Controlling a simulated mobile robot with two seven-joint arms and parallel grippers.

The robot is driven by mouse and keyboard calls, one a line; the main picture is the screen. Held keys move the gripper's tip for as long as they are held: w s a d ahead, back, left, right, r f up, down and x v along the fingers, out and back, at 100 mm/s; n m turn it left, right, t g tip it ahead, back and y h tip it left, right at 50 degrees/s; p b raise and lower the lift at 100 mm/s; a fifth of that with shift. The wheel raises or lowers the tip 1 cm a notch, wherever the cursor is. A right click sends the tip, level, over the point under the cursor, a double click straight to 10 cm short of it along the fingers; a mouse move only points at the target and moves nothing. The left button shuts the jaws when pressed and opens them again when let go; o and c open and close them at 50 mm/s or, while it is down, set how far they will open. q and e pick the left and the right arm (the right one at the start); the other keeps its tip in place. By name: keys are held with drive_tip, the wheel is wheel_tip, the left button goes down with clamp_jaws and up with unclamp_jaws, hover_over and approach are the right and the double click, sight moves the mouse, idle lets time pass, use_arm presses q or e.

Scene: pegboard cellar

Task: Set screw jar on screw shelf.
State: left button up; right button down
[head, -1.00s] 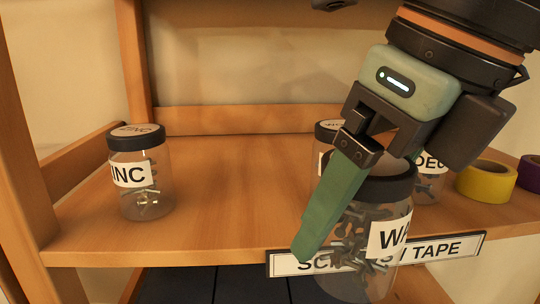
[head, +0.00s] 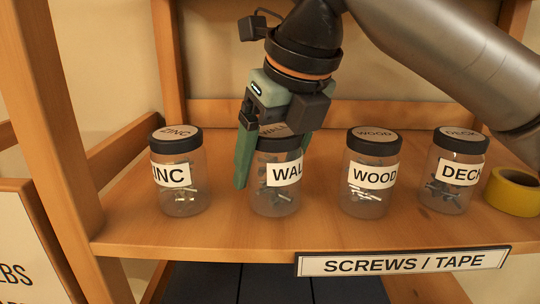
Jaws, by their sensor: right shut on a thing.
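The screw jar labelled "WAL…" (head: 275,196) is upright in the gap between the ZINC jar (head: 180,190) and the WOOD jar (head: 368,190), at the screw shelf (head: 225,230). It appears to stand on the board. My right gripper (head: 272,165) comes from above and is shut on this jar, with green fingers on either side of its dark lid. Part of the lid and the jar's left edge are hidden by the gripper. The shelf's front sign reads "SCREWS / TAPE" (head: 404,262). My left gripper is not in view.
A DECK jar (head: 450,185) stands right of the WOOD jar, with a yellow tape roll (head: 513,192) beside it. A wooden post (head: 70,130) rises at the left. A board with partly visible lettering (head: 30,250) is at lower left. The shelf front strip is clear.

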drive_tip(key=shift+d, duration=0.1)
drive_tip(key=shift+f, duration=0.1)
unclamp_jaws()
drive_tip(key=shift+s, duration=0.1)
drive_tip(key=shift+r, duration=0.4)
drive_tip(key=s+d+b, duration=0.3)
drive_tip(key=s+d, duration=0.3)
drive_tip(key=s, duration=0.4)
drive_tip(key=shift+s+d+r, duration=0.2)
drive_tip(key=shift+d+r, duration=0.05)
drive_tip(key=shift+d, duration=0.15)
